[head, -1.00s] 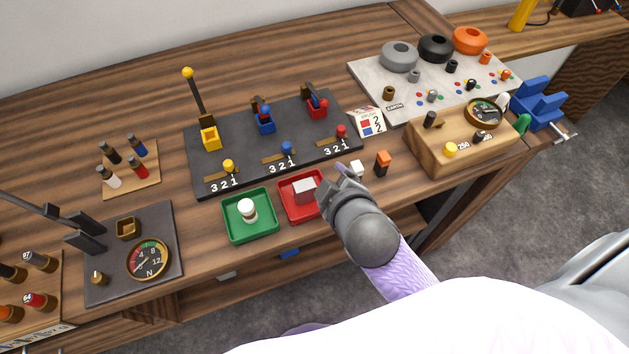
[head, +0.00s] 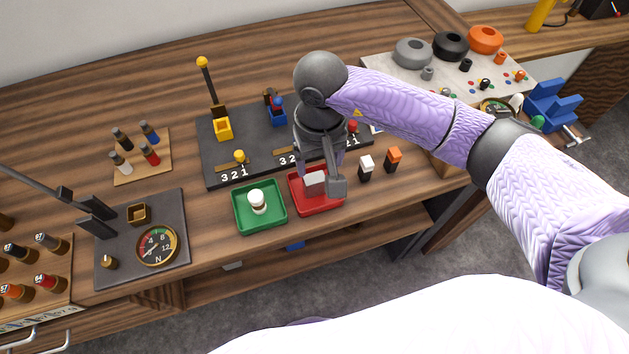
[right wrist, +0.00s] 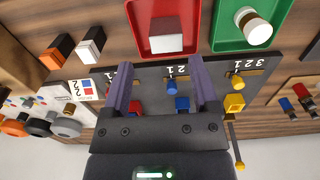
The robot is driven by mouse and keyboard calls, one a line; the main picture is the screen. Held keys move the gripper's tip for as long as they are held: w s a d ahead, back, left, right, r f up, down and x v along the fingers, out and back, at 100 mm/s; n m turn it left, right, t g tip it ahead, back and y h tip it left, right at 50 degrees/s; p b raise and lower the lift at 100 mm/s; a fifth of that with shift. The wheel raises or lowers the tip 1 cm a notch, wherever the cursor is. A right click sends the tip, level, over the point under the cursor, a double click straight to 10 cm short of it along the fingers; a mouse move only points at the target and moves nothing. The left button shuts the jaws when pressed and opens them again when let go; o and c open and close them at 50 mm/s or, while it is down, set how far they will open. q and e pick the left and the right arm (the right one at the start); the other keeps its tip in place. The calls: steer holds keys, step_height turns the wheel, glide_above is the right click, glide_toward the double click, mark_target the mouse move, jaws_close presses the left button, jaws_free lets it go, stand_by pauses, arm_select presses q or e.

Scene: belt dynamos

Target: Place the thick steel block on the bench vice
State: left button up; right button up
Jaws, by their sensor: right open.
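The thick steel block (head: 314,183), a pale grey block with a light top, lies in the red tray (head: 338,205). It also shows in the right wrist view (right wrist: 166,38). The blue bench vice (head: 553,105) is mounted at the bench's right end, with a steel handle bar. My right gripper (head: 322,174) points down over the red tray, close to the block, and partly covers the tray. In the right wrist view its two fingers (right wrist: 160,66) are apart with nothing between them; the block lies beyond their tips. My left gripper is not in view.
Behind is a dark lever panel (head: 212,170). My right forearm partly hides the wooden box (head: 455,170).

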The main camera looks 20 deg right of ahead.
mark_target(314, 177)
steer(key=f, duration=0.3)
steer(key=f+b, duration=0.1)
steer(key=f, duration=0.1)
steer(key=w+f, duration=0.1)
steer(key=f, duration=0.2)
steer(key=shift+a+f, duration=0.3)
steer(key=shift+f, duration=0.05)
jaws_close()
